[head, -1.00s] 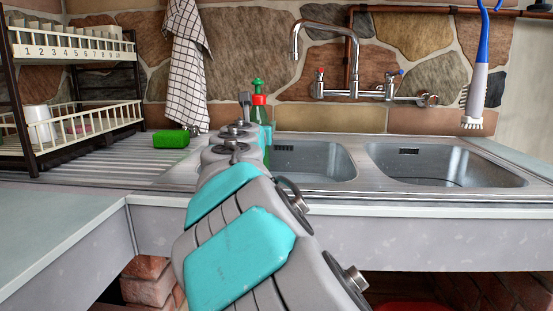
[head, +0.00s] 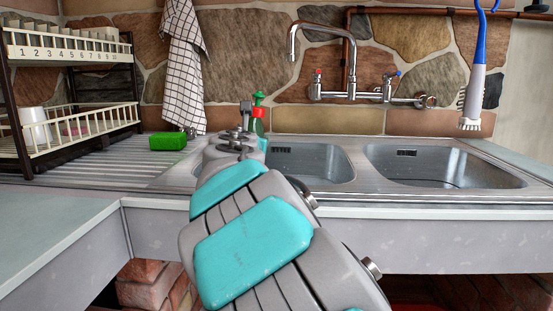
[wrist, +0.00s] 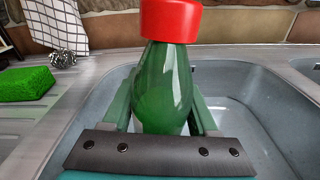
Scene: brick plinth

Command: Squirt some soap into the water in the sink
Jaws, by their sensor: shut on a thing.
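The soap bottle is green with a red cap. It shows large in the wrist view (wrist: 163,88), and its top shows in the head view (head: 259,112) behind my arm. My gripper (wrist: 163,122) is shut on the bottle's body, one finger on each side. The bottle's base is hidden behind the gripper plate. The left sink basin (head: 318,168) lies beyond and around the bottle in the wrist view (wrist: 253,108). The bottle is near this basin's left end; its height above it is unclear. I cannot clearly make out a water surface.
A green sponge (head: 168,141) and a metal scourer (wrist: 62,59) lie on the drainboard (head: 110,165) at left. A dish rack (head: 85,122) stands far left. The tap (head: 352,70) rises behind the basins. The right basin (head: 440,165) looks empty. A brush (head: 472,95) hangs at right.

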